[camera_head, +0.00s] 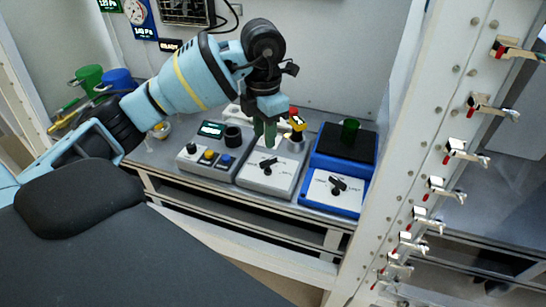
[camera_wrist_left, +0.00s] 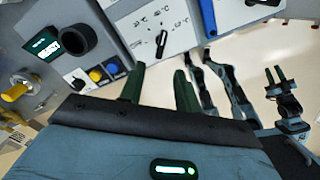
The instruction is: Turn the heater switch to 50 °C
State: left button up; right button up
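The heater is the grey box in the middle of the row, with a white dial plate (camera_head: 282,178) and a black switch knob (camera_head: 267,166). In the left wrist view the knob (camera_wrist_left: 162,43) is a small black bar on the white plate, with °C labels around it too small to read surely. My left gripper (camera_head: 265,134) is above the back part of this box, green fingers pointing down. In the left wrist view its fingers (camera_wrist_left: 159,72) are apart and empty, not touching the knob. My right gripper (camera_wrist_left: 275,76) appears far off at the right, fingers apart.
Left of the heater is a grey box with a display (camera_head: 212,129) and coloured buttons. Right of it is a blue device (camera_head: 326,158) with its own black knob (camera_head: 338,185). A yellow-and-black object (camera_head: 296,124) stands behind the heater. A white post (camera_head: 395,150) with several levers is at right.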

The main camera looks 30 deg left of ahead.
aim_at(265, 162)
pick_arm(q)
jog(key=shift+a+f, duration=0.1)
jog(key=shift+s+f, duration=0.1)
jog(key=shift+f, duration=0.15)
notch_tip(265, 162, down, 7)
jog(key=shift+f, duration=0.15)
jog(key=shift+c, duration=0.3)
grip_shut()
